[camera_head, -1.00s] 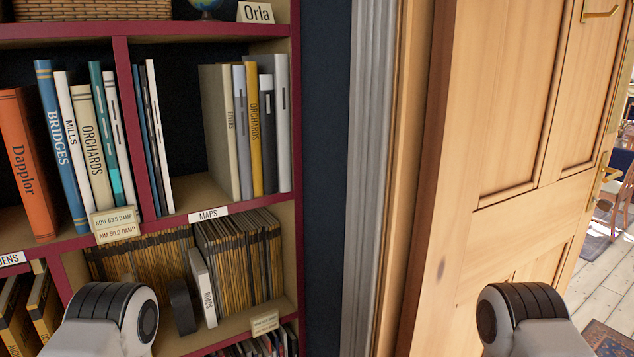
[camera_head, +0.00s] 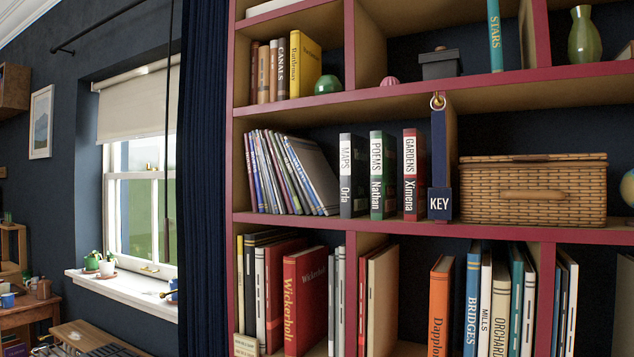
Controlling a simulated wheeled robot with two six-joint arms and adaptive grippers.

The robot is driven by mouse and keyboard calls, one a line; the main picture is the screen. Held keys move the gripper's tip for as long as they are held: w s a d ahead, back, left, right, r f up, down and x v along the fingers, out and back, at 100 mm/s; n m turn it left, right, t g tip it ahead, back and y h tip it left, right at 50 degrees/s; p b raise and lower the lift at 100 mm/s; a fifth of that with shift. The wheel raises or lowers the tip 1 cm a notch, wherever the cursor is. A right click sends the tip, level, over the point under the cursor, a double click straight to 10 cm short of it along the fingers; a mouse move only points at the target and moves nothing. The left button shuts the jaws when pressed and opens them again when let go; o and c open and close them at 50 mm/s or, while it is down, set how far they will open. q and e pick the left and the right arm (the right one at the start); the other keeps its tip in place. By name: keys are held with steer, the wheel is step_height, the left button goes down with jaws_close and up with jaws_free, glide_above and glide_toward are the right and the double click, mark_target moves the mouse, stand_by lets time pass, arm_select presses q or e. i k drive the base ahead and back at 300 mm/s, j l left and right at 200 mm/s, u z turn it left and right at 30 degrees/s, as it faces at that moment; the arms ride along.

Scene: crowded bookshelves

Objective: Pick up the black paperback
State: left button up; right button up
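Neither gripper shows in the head view. A dark-spined book (camera_head: 250,290) stands upright in the lower left compartment, between a yellow spine and a thin white one. I cannot tell whether it is the black paperback. A dark grey file marked MAPS Orla (camera_head: 352,175) stands on the middle shelf beside a green POEMS Nathan file (camera_head: 383,175) and a red GARDENS Ximena file (camera_head: 414,175). Several thin magazines (camera_head: 290,172) lean to their left.
The red-edged bookshelf (camera_head: 330,222) fills the right side. A dark curtain (camera_head: 205,180) and a window sill (camera_head: 125,290) are at the left.

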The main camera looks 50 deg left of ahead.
mark_target(354, 149)
steer(key=u, duration=1.45)
